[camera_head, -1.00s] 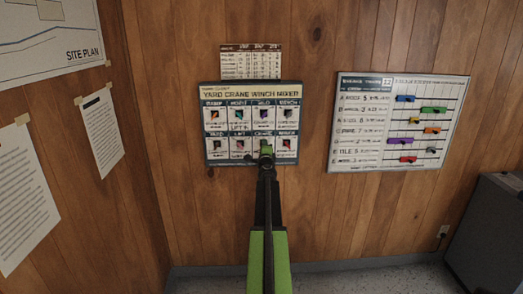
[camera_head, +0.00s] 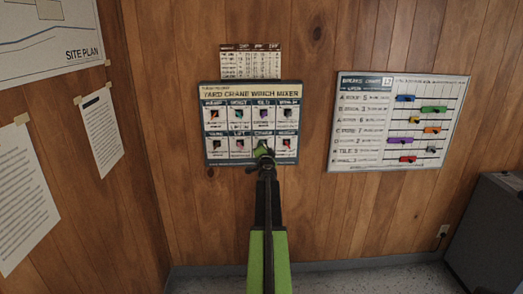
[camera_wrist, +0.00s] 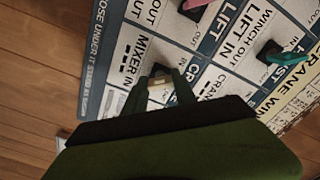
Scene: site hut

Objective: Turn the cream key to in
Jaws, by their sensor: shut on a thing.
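The yard crane winch mixer panel (camera_head: 250,95) hangs on the wood wall, with two rows of coloured keys. My gripper (camera_head: 263,150) is at the lower row, third column from the left, and hides the key there. In the wrist view my gripper (camera_wrist: 160,90) is shut on the cream key (camera_wrist: 157,90), of which a small pale piece shows between the fingers. A dark mount (camera_wrist: 161,71) shows just beyond the key. The lettering "MIXER IN" is printed beside the fingers, and an "OUT" label is partly covered. The key's exact angle is hard to tell.
A pink key (camera_wrist: 195,4) and a teal key (camera_wrist: 286,58) stand out from the panel nearby. A small printed table (camera_head: 251,62) is above the panel. A white board with coloured sliders (camera_head: 350,125) hangs to the right, and a dark cabinet (camera_head: 490,225) stands at the far right.

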